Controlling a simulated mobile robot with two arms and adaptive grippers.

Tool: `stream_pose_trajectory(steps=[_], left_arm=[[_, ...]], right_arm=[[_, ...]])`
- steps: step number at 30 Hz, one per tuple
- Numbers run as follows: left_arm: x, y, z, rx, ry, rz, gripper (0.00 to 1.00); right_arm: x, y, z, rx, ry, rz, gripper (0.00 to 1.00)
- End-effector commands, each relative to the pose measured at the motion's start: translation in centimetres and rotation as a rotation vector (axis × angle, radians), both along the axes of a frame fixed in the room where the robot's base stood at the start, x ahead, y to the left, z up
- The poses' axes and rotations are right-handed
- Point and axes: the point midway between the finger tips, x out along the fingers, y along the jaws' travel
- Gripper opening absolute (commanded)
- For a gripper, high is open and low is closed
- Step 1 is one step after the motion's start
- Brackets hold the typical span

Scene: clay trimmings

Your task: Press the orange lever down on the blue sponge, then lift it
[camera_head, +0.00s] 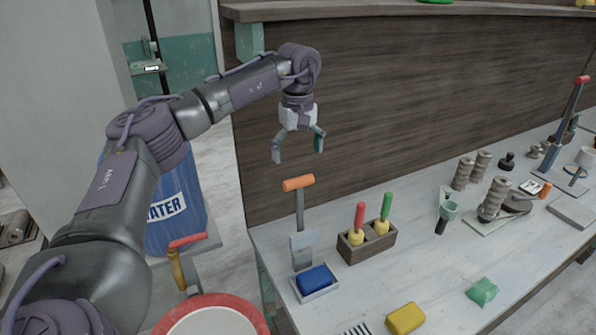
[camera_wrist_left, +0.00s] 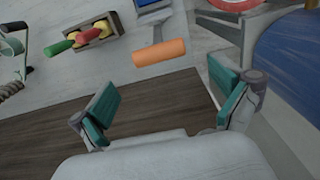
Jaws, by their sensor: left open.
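The orange lever (camera_head: 299,183) is a horizontal orange grip on a grey upright bar, standing raised at the left end of the table. It also shows in the left wrist view (camera_wrist_left: 159,52). The blue sponge (camera_head: 314,279) lies in a small grey tray at the foot of the lever, and only a blue edge shows at the top of the left wrist view. My left gripper (camera_head: 298,151) is open and empty, pointing down above the orange grip and apart from it. In the left wrist view its teal fingertips (camera_wrist_left: 165,108) are spread wide. My right gripper is not in view.
A wooden holder (camera_head: 368,247) with red and green handled tools stands right of the lever. A yellow sponge (camera_head: 405,319) and green block (camera_head: 482,291) lie in front. A dark wooden panel (camera_head: 400,100) rises behind. A blue water barrel (camera_head: 180,215) stands left.

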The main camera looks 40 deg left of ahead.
Motion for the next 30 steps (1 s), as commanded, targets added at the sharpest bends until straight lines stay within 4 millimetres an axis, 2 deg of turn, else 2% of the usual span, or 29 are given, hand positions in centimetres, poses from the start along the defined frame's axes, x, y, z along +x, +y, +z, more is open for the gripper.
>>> stream_pose_trajectory(steps=[1,7,12,23,30], left_arm=[[-0.1,0.1,-0.9,0.001,0.006,0.001,1.0],[-0.1,0.0,-4.5,0.0,0.003,0.001,1.0],[0.0,0.0,-6.4,0.001,0.002,0.001,1.0],[0.0,0.0,-7.0,0.0,0.0,0.0,1.0],[0.0,0.0,-7.0,0.0,0.0,0.0,0.62]], right_arm=[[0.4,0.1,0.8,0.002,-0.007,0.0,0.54],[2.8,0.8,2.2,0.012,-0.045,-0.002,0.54],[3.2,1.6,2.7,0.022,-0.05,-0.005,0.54],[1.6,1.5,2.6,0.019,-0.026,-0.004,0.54],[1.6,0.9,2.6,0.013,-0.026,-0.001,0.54]])
